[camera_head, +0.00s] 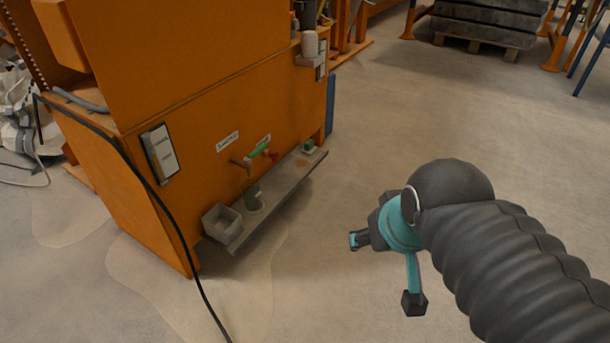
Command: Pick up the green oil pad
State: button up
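A small green-topped block (308,146) sits at the far end of the grey ledge (292,180) on the side of the orange machine; it looks like the green oil pad, but it is too small to be sure. A green lever-like handle (258,150) sticks out above the ledge nearer its middle. My gripper (386,272) is right of the ledge and apart from it, over bare floor. Its two dark-tipped fingers are spread wide, with nothing between them.
A stacked pallet (478,38) stands far back. The floor (440,110) between is clear.

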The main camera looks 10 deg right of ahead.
aim_at(309, 149)
jog(key=k, duration=0.65)
jog(key=z, duration=0.75)
jog(key=i, duration=1.5)
jog(key=u, duration=0.65)
jog(key=i, duration=0.6)
jog(key=u, duration=0.65)
